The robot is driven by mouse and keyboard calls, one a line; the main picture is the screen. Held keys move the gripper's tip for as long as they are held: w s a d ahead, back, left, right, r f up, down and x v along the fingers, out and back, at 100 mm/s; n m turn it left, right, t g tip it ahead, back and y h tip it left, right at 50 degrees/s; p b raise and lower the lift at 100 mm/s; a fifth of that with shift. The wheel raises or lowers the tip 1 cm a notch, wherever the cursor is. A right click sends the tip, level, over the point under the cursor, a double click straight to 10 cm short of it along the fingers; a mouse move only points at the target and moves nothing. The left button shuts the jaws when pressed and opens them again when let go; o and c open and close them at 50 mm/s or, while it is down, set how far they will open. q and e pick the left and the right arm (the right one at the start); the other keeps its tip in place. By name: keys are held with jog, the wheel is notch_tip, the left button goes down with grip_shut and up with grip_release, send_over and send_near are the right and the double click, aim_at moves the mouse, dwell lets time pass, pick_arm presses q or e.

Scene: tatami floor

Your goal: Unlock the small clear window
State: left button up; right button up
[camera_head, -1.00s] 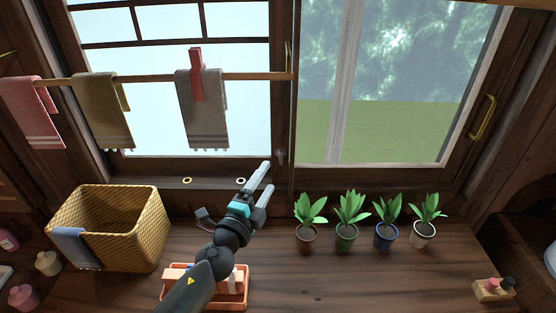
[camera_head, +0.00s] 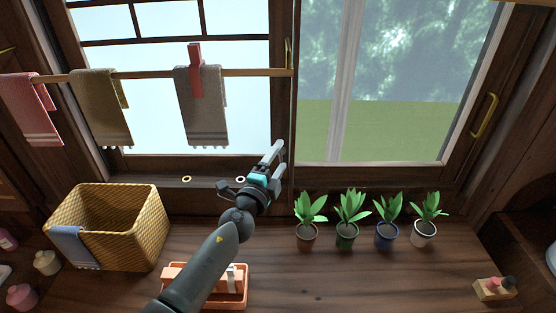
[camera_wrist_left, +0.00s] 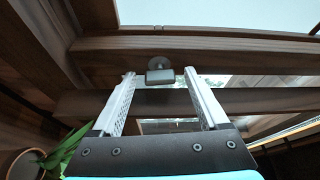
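The clear paned window (camera_head: 150,120) is at the left in the head view, in a dark wooden frame. In the left wrist view, a small grey metal lock (camera_wrist_left: 160,72) with a round part above a short block sits on the frame. My left gripper (camera_head: 274,158) is at the window's lower right corner and hides the lock in the head view. In the wrist view, my left gripper (camera_wrist_left: 159,76) is open, its two fingers apart with the lock showing between their tips. Contact cannot be told. My right gripper is not in view.
A rod (camera_head: 150,75) with hanging towels crosses before the window. Several potted plants (camera_head: 346,233) stand right of my arm. A wicker basket (camera_head: 140,235) stands at left, and an orange tray (camera_head: 237,302) lies under my arm. The counter's right middle is clear.

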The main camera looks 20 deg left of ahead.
pick_arm(q)
grip_shut()
jog(key=shift+m+p, duration=0.7)
jog(key=shift+p, duration=0.5)
jog(key=shift+o, duration=0.2)
grip_release()
jog(key=shift+s, duration=0.1)
